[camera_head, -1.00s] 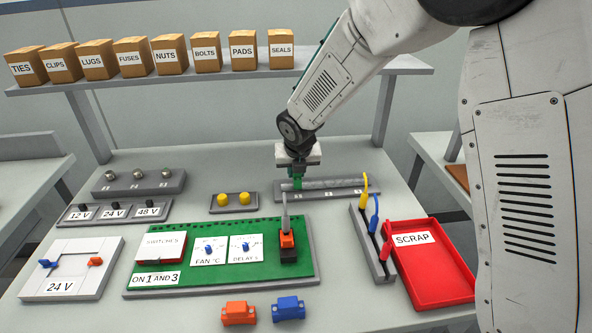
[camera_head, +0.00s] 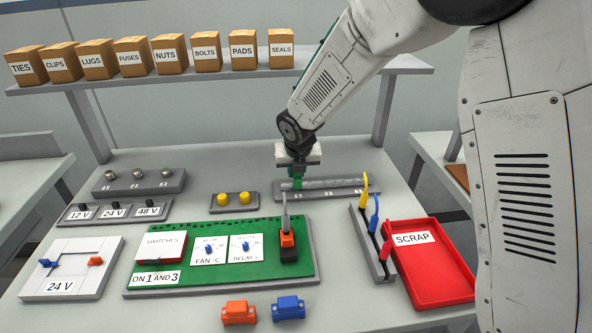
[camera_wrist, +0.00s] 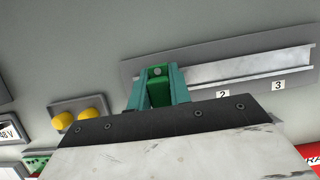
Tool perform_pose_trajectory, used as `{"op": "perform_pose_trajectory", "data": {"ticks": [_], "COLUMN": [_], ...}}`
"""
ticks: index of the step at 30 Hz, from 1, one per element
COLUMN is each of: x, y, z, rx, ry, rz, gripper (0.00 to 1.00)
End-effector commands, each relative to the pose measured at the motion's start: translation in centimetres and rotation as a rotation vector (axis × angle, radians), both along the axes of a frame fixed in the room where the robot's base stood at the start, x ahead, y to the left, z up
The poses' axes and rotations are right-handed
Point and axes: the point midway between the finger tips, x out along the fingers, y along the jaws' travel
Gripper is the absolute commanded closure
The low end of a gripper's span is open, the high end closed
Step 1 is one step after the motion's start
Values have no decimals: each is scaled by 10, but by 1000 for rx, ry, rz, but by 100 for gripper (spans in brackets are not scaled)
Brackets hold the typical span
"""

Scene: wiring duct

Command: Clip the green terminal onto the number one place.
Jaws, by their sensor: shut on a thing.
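My gripper (camera_head: 298,179) is over the left end of the metal rail (camera_head: 335,183) on its grey base, pointing down. In the wrist view its teal fingers (camera_wrist: 158,90) are shut on the green terminal (camera_wrist: 158,88). The terminal is at the rail's left end, and the rail (camera_wrist: 250,68) runs off to the right of it. Labels 2 (camera_wrist: 223,94) and 3 (camera_wrist: 278,86) show along the base. The number one label is hidden in the wrist view. I cannot tell whether the terminal is seated on the rail.
Yellow buttons (camera_head: 233,198) stand left of the rail. Upright colored tools (camera_head: 375,221) and a red scrap tray (camera_head: 430,273) are at the right. Orange (camera_head: 238,312) and blue (camera_head: 288,308) blocks lie at the front.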

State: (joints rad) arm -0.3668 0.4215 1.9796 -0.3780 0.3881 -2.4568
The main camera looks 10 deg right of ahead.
Motion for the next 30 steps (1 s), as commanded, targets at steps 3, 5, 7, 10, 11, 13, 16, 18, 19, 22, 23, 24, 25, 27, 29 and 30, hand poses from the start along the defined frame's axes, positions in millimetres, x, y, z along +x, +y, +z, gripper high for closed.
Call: {"op": "perform_pose_trajectory", "data": {"ticks": [3, 5, 7, 10, 11, 13, 16, 18, 19, 22, 23, 24, 25, 27, 29, 30], "x": [0, 0, 0, 0, 0, 0, 0, 0, 0, 0, 0, 0, 0, 0, -1, -1], "y": [0, 0, 0, 0, 0, 0, 0, 0, 0, 0, 0, 0, 0, 1, 1, 1], "z": [-2, -4, -6, -8, -9, -11, -13, -15, -16, -17, -17, -17, -17, -17, -17, -17], "rx": [0, 0, 0, 0, 0, 0, -1, -1, -1, 0, 0, 0, 0, 0, 0, 0], "ry": [1, 1, 1, 1, 1, 1, 1, 1, 1, 1, 1, 1, 1, 1, 1, 1], "rz": [0, -1, -1, -1, -1, 0, 1, 1, 1, 0, 0, 0, 0, 1, 1, 2], "gripper": [100, 100, 100, 100, 100, 100, 100, 100, 100, 75, 67, 55, 55, 55, 55, 55]}}
